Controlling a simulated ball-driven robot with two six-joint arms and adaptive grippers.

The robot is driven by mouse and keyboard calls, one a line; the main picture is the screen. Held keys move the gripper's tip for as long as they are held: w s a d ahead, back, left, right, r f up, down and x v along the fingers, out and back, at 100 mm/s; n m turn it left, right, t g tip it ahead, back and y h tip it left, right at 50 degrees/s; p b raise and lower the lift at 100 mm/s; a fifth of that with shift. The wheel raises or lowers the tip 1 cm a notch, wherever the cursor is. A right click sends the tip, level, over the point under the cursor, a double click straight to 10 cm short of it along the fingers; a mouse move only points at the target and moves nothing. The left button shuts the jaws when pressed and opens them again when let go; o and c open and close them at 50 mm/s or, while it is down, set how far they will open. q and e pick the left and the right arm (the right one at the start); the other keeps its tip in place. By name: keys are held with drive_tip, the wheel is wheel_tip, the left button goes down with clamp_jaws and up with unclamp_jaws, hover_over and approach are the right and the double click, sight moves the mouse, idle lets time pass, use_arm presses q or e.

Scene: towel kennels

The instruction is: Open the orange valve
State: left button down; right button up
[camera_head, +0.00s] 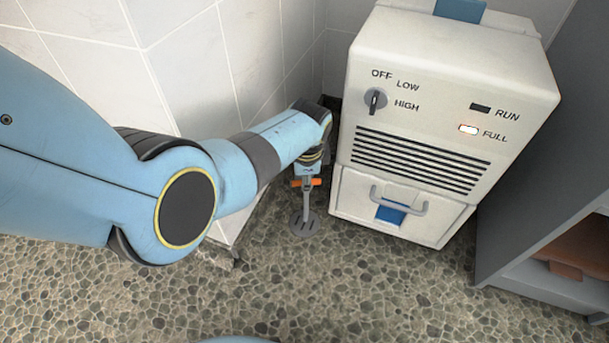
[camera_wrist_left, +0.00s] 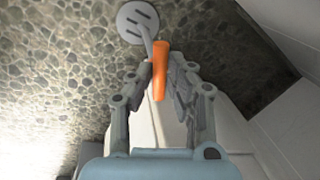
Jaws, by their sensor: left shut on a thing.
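The orange valve handle (camera_head: 316,182) shows at the end of my left arm in the head view, low beside the white machine. In the left wrist view the orange handle (camera_wrist_left: 160,70) is a slim bar between the fingers of my left gripper (camera_wrist_left: 163,82). The gripper is shut on it. In the head view my left gripper (camera_head: 306,181) points down, and the valve's body is mostly hidden by it. A grey slotted drain plate (camera_head: 304,223) lies on the floor just below. My right gripper is in neither view.
A white machine (camera_head: 450,80) with a knob (camera_head: 375,99), a lit FULL lamp (camera_head: 468,129) and a handled drawer (camera_head: 398,210) stands close right of my arm. A tiled wall (camera_head: 190,70) is close on the left. A grey shelf unit (camera_head: 540,180) stands at the right. The pebbled floor in front is clear.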

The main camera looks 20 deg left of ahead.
use_arm(q)
drive_tip(key=shift+n, duration=0.4)
drive_tip(key=c, duration=1.3)
unclamp_jaws()
drive_tip(key=shift+r, duration=0.15)
drive_tip(key=r, duration=0.2)
drive_tip(key=s+r, duration=0.1)
drive_tip(key=r, duration=0.4)
drive_tip(key=shift+s+d, duration=0.15)
drive_tip(key=shift+d, duration=0.25)
